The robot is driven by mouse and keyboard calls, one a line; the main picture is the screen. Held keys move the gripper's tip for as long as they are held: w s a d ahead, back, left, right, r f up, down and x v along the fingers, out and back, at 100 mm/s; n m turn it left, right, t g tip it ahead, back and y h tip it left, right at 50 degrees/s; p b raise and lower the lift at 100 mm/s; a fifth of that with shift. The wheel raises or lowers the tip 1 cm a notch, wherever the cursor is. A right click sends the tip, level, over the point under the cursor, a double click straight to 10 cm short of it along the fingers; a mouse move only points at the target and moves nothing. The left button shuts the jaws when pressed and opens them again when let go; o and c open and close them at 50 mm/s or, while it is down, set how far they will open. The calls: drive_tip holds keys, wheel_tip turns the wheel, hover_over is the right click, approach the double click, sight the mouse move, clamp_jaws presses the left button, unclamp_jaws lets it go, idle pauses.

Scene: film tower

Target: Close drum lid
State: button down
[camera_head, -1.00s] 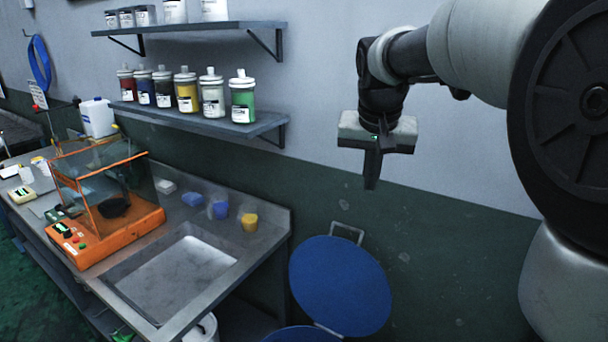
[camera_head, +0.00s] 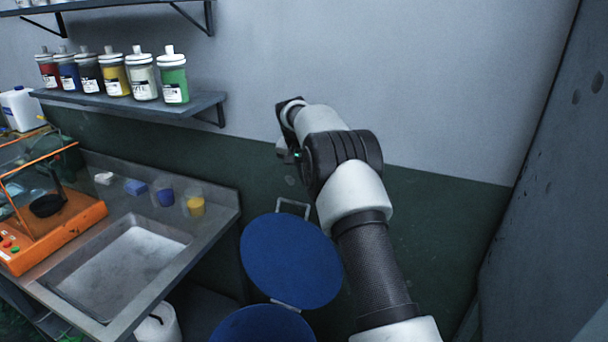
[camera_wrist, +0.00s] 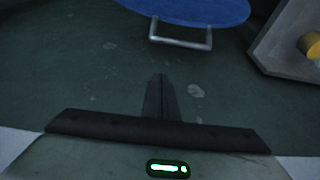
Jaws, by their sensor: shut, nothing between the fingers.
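The drum's round blue lid (camera_head: 291,262) stands raised and tilted back in the head view, with a grey metal handle (camera_head: 293,207) at its top edge. The blue drum (camera_head: 262,326) shows below it, cut off by the bottom edge. In the wrist view the lid's edge (camera_wrist: 190,10) and the handle (camera_wrist: 181,36) show at the top. My gripper's shut fingers (camera_wrist: 161,95) point toward the handle and are apart from it, with nothing held. In the head view the fingers are mostly hidden behind my arm, which is above and behind the lid.
A metal counter with a sink (camera_head: 125,265) is left of the drum. An orange machine (camera_head: 50,225) and small cups stand on it. A shelf (camera_head: 140,106) with several bottles hangs above. A grey wall panel (camera_head: 545,200) bounds the right side. A white bucket (camera_head: 158,324) is under the counter.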

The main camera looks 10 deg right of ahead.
drive_tip(key=f, duration=0.1)
drive_tip(key=s+f, duration=0.1)
drive_tip(key=f, duration=0.1)
drive_tip(key=a+f, duration=0.1)
drive_tip(key=f, duration=0.1)
drive_tip(key=shift+s+f+p, duration=0.1)
drive_tip(key=shift+s+p, duration=0.25)
drive_tip(key=shift+p, duration=0.05)
drive_tip(key=shift+s+a+f+b, duration=0.1)
drive_tip(key=shift+a+b, duration=0.05)
drive_tip(key=shift+b, duration=0.15)
